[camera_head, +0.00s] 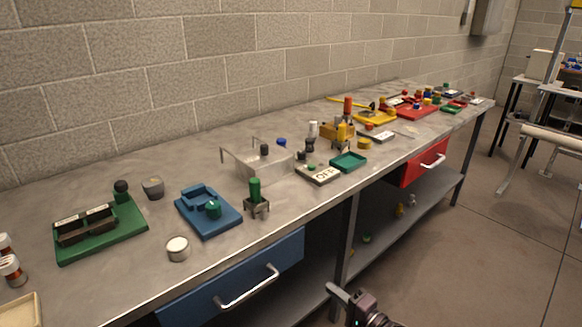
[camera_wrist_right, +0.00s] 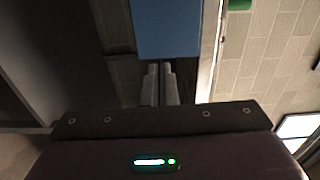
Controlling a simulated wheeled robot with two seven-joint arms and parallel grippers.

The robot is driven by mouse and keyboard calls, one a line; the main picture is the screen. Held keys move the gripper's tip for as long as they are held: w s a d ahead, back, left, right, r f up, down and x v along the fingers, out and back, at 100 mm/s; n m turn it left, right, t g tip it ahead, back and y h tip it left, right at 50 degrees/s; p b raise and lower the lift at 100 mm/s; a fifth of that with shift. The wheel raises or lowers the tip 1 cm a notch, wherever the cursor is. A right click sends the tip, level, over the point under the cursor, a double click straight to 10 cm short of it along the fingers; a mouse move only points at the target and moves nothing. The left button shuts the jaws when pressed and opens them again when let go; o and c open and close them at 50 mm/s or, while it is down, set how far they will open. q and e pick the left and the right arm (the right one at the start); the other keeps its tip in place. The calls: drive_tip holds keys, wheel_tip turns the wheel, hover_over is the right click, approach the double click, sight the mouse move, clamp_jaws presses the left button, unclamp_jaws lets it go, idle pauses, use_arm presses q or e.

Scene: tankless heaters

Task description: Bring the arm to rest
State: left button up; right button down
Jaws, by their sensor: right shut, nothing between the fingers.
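My right gripper (camera_head: 332,290) shows at the bottom of the head view, in front of the workbench and below the level of its top. In the right wrist view its two grey fingers (camera_wrist_right: 160,72) lie side by side, shut with nothing between them. They point toward a blue panel (camera_wrist_right: 166,28), apparently the blue drawer (camera_head: 240,283) front. In the head view the fingers are to the right of the drawer's metal handle (camera_head: 246,291). My left gripper is not in view.
The grey workbench (camera_head: 110,282) carries a green fixture (camera_head: 130,238), a blue tray (camera_head: 226,222), a clear box (camera_head: 262,172) and several small parts. A red drawer (camera_head: 412,172) is farther right. A lower shelf (camera_head: 385,243) holds small items. The floor (camera_head: 470,270) at right is clear.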

drive_tip(key=s+d+f+n+g+h+p, duration=0.1)
drive_tip(key=s+f+n+g+h, duration=0.1)
drive_tip(key=s+f, duration=0.6)
drive_tip(key=s+d+f+n+g+h, duration=0.15)
drive_tip(key=s+f, duration=0.25)
drive_tip(key=f, duration=0.7)
drive_tip(key=s+f+n+g+h+p, duration=0.1)
drive_tip(key=s+f+n+g+h, duration=0.15)
drive_tip(key=s+f, duration=0.55)
drive_tip(key=s+d+f+n+g+h, duration=0.1)
drive_tip(key=s+d+f+n+g, duration=0.1)
drive_tip(key=s+f, duration=0.3)
drive_tip(key=s+d+f+n+g+h, duration=0.2)
drive_tip(key=s+f, duration=0.2)
drive_tip(key=s, duration=0.9)
drive_tip(key=s+d+f+n+g+h, duration=0.2)
drive_tip(key=s+f, duration=0.3)
drive_tip(key=s, duration=0.5)
drive_tip(key=shift+d+f+n+g+p, duration=0.35)
drive_tip(key=shift+d+n+g, duration=0.05)
drive_tip(key=shift+g, duration=0.1)
